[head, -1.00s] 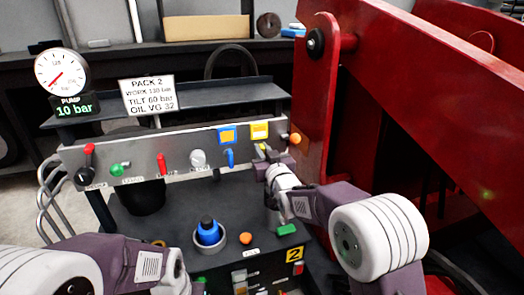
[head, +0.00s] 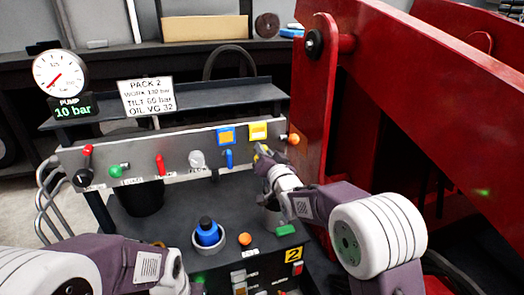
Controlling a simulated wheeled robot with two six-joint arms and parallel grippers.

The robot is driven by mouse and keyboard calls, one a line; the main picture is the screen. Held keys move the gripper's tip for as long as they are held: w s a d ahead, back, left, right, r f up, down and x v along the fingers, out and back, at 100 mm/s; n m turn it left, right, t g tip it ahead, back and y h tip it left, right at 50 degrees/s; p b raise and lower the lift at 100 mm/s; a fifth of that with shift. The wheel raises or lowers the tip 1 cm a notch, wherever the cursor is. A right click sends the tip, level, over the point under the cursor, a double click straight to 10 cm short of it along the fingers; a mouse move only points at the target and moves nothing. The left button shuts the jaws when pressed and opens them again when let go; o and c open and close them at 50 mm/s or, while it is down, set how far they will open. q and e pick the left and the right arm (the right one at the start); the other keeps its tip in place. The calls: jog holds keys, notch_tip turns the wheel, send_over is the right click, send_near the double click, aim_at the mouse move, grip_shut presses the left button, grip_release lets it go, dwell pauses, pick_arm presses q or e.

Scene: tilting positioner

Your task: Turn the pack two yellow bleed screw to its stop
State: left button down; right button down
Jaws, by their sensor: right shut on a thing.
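The yellow bleed screw (head: 259,148) sits on the grey valve panel below a yellow tag (head: 258,131). Only a little of it shows past my right gripper. My right gripper (head: 262,156) is shut on the bleed screw at the panel face. The sign reading PACK 2 (head: 148,95) stands behind the panel. The pump gauge (head: 61,77) reads 10 bar on its display. My left arm comes in at the bottom left; its gripper's fingers are not clearly visible.
A blue cap (head: 207,232) stands on the bench. A large red frame (head: 400,90) rises at right.

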jog(key=m, duration=0.6)
jog(key=shift+d+f+p, duration=0.3)
jog(key=shift+f, duration=0.05)
jog(key=m, duration=0.5)
jog(key=shift+w+f+m, duration=0.1)
jog(key=shift+f+m, duration=0.2)
jog(key=shift+f, duration=0.05)
jog(key=c, duration=1.4)
grip_release()
jog(key=shift+c, duration=0.2)
jog(key=shift+p, duration=0.3)
